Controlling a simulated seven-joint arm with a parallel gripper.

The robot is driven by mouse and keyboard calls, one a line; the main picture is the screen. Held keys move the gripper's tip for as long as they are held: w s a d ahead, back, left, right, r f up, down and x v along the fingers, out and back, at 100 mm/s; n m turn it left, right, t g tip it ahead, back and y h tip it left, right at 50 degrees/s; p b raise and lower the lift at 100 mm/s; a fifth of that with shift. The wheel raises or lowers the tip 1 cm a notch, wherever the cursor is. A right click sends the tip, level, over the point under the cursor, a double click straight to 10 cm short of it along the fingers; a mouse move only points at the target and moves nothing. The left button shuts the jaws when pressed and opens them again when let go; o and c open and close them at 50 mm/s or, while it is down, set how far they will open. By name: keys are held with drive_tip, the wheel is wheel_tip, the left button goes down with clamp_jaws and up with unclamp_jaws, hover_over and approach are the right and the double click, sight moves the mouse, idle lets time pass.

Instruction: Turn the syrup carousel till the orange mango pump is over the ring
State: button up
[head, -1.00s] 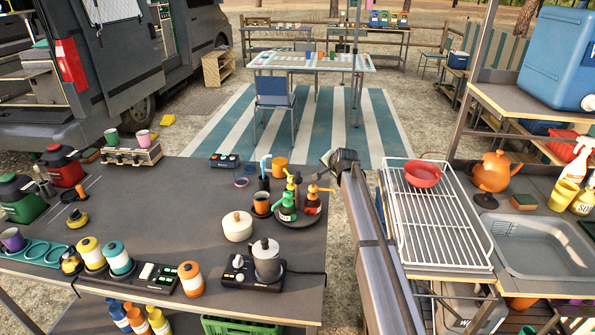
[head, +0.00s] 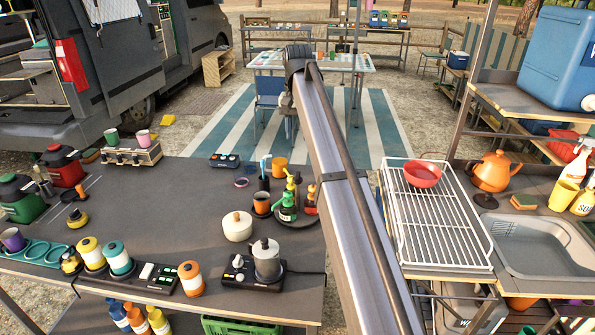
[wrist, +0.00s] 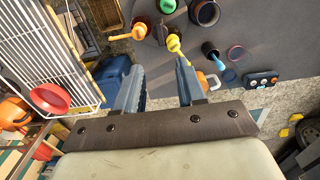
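The syrup carousel (head: 303,222) is a dark round tray on the table, right of centre in the head view. In the wrist view the orange pump (wrist: 122,36) points left, and the yellow pump (wrist: 174,43) lies just beyond the fingertips. My gripper (wrist: 156,72) is open and empty, pointing toward the carousel. A thin purple ring (head: 241,183) lies on the table left of the carousel; I cannot tell whether it is the task's ring.
A brush cup (head: 264,184), an orange mug (head: 280,170) and a dark cup (head: 261,204) crowd the carousel's left and far sides. A white pot (head: 237,227) and a moka pot (head: 265,258) stand nearer. A wire rack (head: 440,225) stands right of my arm.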

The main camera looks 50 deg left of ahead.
sight(297, 175)
wheel_tip(297, 175, down, 14)
drive_tip(key=shift+r, duration=0.2)
idle(0.4)
clamp_jaws()
idle(0.3)
idle(0.3)
